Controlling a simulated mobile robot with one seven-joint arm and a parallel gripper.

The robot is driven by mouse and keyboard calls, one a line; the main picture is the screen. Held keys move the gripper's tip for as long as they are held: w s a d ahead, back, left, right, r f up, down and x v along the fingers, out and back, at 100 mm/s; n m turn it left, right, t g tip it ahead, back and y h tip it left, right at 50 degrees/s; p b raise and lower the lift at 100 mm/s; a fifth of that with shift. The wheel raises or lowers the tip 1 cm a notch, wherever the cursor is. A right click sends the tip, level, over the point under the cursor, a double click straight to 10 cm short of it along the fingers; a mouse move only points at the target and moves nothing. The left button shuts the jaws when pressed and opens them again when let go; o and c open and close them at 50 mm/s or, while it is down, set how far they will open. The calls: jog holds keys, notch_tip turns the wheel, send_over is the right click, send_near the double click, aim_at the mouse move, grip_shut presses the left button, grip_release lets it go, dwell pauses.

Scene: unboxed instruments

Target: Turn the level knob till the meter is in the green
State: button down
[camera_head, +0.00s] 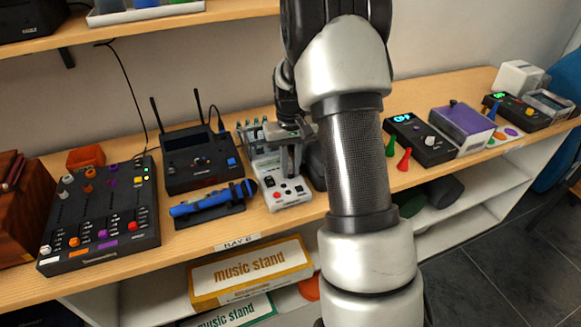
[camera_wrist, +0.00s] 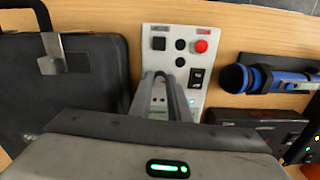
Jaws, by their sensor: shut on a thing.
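A white instrument (camera_head: 285,197) with a red button stands on the shelf top, and its panel (camera_wrist: 185,33) also shows in the wrist view, with black controls and a red button. My gripper (camera_head: 291,160) reaches down over the back part of this panel. In the wrist view, my gripper's fingers (camera_wrist: 166,76) are close together over the panel and shut on a control, taken to be the level knob, which they hide. My arm and gripper cover part of the instrument. I cannot make out the meter or its green zone.
A blue cylinder on a black stand (camera_head: 213,200) is close on the left, with a black antenna box (camera_head: 200,160) behind it. A black mixer (camera_head: 105,215) stands farther left. In the wrist view a dark case (camera_wrist: 62,88) lies close left of the panel.

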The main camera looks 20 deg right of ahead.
aim_at(290, 171)
jog(key=shift+m, duration=0.6)
jog(key=c, duration=1.7)
grip_release()
jog(key=shift+o, duration=0.2)
notch_tip(290, 171, up, 18)
jog(key=shift+f+p, duration=0.2)
jog(key=shift+p, duration=0.2)
